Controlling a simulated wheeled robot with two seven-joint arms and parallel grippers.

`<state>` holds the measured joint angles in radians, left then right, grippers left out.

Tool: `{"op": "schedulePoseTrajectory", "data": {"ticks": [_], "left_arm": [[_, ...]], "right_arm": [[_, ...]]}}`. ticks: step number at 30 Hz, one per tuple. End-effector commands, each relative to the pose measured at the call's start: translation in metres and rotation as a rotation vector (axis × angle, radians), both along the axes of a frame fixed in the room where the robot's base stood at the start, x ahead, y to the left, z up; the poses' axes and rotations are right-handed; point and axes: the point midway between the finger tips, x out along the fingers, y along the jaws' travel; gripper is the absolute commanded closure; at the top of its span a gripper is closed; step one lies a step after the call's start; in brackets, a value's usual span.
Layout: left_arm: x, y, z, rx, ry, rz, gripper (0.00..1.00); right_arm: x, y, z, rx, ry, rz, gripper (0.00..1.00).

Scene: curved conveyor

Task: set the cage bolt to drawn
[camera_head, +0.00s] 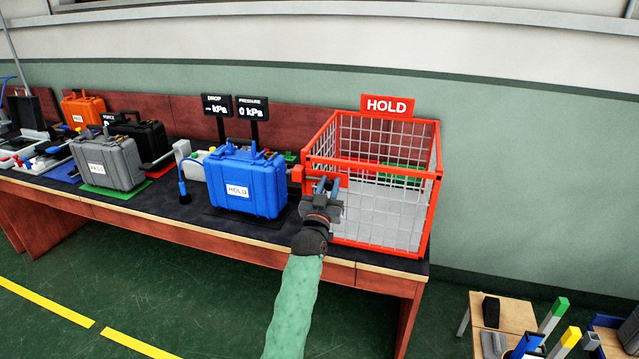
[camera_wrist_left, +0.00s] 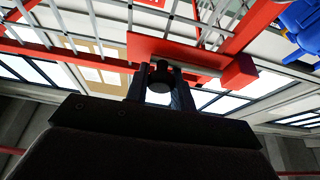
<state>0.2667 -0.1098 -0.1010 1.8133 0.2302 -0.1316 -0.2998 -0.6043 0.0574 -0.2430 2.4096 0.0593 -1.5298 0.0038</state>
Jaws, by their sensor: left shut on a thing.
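The red wire cage (camera_head: 434,205) stands at the right end of the bench under a red HOLD sign (camera_head: 387,106). My left gripper (camera_head: 322,187) is at the cage's front left corner, in front of its red bolt plate (camera_head: 335,177). In the left wrist view the gripper (camera_wrist_left: 160,88) is shut on the dark knob (camera_wrist_left: 160,74) of the cage bolt. The grey bolt rod (camera_wrist_left: 196,70) lies along the red plate and reaches towards a red block (camera_wrist_left: 239,72). Whether its tip enters the block is unclear. My right gripper is not in view.
A blue case (camera_head: 245,182) labelled HOLD stands left of the cage, close to my left gripper. A grey case (camera_head: 105,162) labelled PASS stands farther left. Two displays (camera_head: 235,107) rise behind the blue case. A small table (camera_head: 505,318) stands at the lower right.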

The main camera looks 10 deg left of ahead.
Motion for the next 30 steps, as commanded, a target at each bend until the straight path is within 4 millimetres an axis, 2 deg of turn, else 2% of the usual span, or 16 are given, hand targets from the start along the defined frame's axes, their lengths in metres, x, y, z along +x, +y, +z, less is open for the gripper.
{"op": "schedulePoseTrajectory", "data": {"ticks": [2,9,10,12,23,30], "left_arm": [[-0.001,-0.005,0.000,0.001,0.001,-0.001,1.00],[-0.001,-0.006,0.000,0.001,0.000,-0.002,1.00],[-0.001,-0.006,0.000,0.001,0.000,-0.002,0.70],[-0.001,-0.006,0.000,0.001,0.000,-0.002,0.56],[-0.004,-0.004,-0.002,0.001,0.000,-0.001,0.56],[-0.032,-0.001,-0.017,0.001,0.001,-0.001,0.56]], "right_arm": [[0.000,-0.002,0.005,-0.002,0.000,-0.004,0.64],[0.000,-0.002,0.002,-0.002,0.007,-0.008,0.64],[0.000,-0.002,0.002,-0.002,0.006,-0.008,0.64],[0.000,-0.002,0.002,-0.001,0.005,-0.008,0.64],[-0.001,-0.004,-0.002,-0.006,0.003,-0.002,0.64],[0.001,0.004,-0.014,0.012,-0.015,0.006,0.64]]}}
